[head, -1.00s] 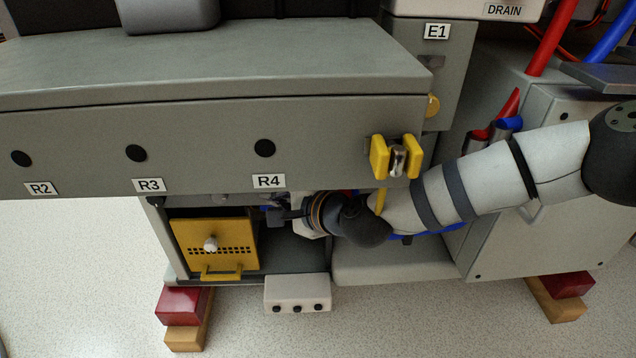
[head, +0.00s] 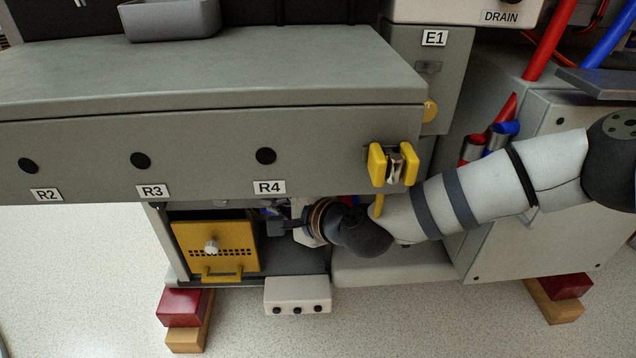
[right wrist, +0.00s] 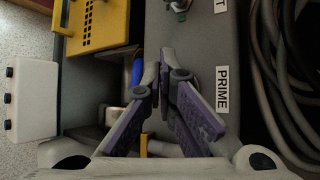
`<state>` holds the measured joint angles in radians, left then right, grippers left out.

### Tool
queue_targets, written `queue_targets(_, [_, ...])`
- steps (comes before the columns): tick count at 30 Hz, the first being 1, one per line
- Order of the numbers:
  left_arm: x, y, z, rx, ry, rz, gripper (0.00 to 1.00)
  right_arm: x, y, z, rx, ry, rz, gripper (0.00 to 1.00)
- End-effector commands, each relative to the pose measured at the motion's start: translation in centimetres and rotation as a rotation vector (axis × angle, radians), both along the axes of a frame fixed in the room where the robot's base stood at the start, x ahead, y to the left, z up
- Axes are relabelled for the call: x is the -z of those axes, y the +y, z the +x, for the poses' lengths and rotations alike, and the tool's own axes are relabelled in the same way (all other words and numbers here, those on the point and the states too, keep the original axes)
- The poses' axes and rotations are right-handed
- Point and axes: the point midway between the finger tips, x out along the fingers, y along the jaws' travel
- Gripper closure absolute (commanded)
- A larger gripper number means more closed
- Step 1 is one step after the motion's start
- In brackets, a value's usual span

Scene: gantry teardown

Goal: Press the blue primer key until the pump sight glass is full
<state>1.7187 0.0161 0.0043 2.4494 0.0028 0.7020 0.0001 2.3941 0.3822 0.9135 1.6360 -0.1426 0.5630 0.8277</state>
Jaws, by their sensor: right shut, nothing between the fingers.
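My right gripper (head: 272,222) reaches into the dark recess under the bench, beside the yellow panel (head: 217,242). In the right wrist view its fingers (right wrist: 164,62) are shut and empty, beside a grey face with a PRIME label (right wrist: 222,90). I cannot make out the blue primer key; it may be hidden by the fingers. A blue part (right wrist: 137,70) shows behind the left finger, but I cannot tell what it is. The pump sight glass is not recognisable in either view. My left gripper is not in view.
A white box with black knobs (head: 297,295) sits low in front of the recess. The bench front (head: 210,130) overhangs my right gripper. A yellow clamp (head: 392,164) sits above my forearm. Dark hoses (right wrist: 285,80) run right of the PRIME label.

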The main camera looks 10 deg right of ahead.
Motion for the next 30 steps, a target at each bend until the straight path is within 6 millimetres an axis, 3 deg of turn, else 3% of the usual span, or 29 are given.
queue_targets(11, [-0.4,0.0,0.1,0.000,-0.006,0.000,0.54,-0.1,0.1,-0.9,-0.001,-0.001,0.000,1.00])
queue_targets(24, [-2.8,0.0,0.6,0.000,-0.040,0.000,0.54,-0.4,0.6,-6.2,-0.002,-0.002,0.000,1.00])
queue_targets(30, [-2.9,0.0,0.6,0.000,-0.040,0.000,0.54,-0.1,0.6,-6.7,-0.001,-0.001,0.000,1.00])
